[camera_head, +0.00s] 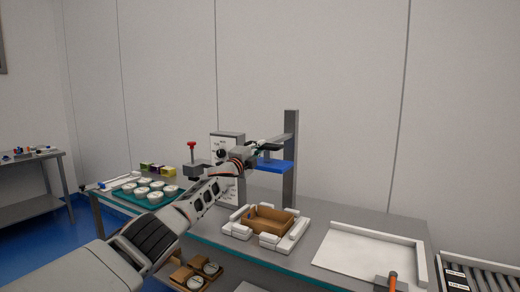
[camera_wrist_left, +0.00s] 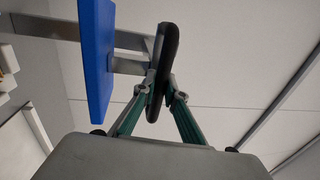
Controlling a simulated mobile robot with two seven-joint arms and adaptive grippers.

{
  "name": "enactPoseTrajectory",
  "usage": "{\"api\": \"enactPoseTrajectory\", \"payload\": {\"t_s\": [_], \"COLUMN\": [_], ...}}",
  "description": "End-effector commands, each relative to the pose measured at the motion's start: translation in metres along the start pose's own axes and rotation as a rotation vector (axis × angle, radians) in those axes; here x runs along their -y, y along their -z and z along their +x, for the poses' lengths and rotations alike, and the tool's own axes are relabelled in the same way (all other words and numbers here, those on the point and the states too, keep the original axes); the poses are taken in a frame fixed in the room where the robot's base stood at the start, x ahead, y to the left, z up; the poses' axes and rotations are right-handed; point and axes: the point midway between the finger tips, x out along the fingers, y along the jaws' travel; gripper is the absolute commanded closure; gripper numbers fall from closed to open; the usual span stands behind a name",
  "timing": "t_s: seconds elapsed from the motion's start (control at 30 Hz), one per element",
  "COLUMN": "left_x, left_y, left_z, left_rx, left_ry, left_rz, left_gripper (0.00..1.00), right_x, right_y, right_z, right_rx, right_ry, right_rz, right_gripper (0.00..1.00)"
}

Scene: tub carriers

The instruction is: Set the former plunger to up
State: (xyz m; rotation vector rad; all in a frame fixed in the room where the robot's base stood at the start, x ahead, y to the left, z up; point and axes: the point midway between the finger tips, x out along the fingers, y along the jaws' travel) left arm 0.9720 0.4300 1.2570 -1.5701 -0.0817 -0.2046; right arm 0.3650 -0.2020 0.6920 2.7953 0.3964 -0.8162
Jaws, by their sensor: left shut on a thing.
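The former has a grey upright post (camera_head: 291,170) and a blue plunger plate (camera_head: 275,167), which is held well above the carton nest. The plate also shows in the left wrist view (camera_wrist_left: 97,60), joined to a grey arm. A black handle (camera_wrist_left: 166,55) stands beside the plate. My left gripper (camera_head: 265,147) is at the former, just above the plate; in the left wrist view its fingers (camera_wrist_left: 160,95) are closed around the black handle. An open brown carton (camera_head: 270,220) sits in the white-walled nest (camera_head: 238,230) below the plate. My right gripper is not in view.
A grey control box (camera_head: 227,150) stands behind my left arm. A teal tray (camera_head: 128,197) with several white tubs is at left. A white-edged board (camera_head: 370,255) lies at right, near an orange-handled item (camera_head: 393,281) and a roller conveyor (camera_head: 480,275).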

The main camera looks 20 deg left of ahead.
Motion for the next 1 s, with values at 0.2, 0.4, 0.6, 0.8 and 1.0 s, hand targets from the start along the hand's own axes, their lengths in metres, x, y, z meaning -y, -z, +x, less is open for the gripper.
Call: {"api": "enactPoseTrajectory", "payload": {"t_s": [0.2,0.4,0.6,0.8,1.0], "left_x": [0.01,0.008,0.007,0.01,0.01], "left_y": [0.0,0.0,-0.001,-0.007,-0.007], "left_z": [0.001,0.001,0.0,-0.007,-0.02], "left_rx": [0.0,0.0,0.001,0.007,0.007], "left_ry": [0.013,0.01,0.009,0.01,0.009], "left_rz": [-0.001,-0.001,0.001,0.008,0.009], "left_gripper": [0.82,0.82,0.82,0.82,0.82], "right_x": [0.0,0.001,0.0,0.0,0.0], "right_y": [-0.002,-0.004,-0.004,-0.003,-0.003], "right_z": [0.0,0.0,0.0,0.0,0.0], "right_rx": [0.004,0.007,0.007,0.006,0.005], "right_ry": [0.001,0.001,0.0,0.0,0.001], "right_rz": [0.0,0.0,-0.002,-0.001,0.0], "right_gripper": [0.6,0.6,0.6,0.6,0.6]}}
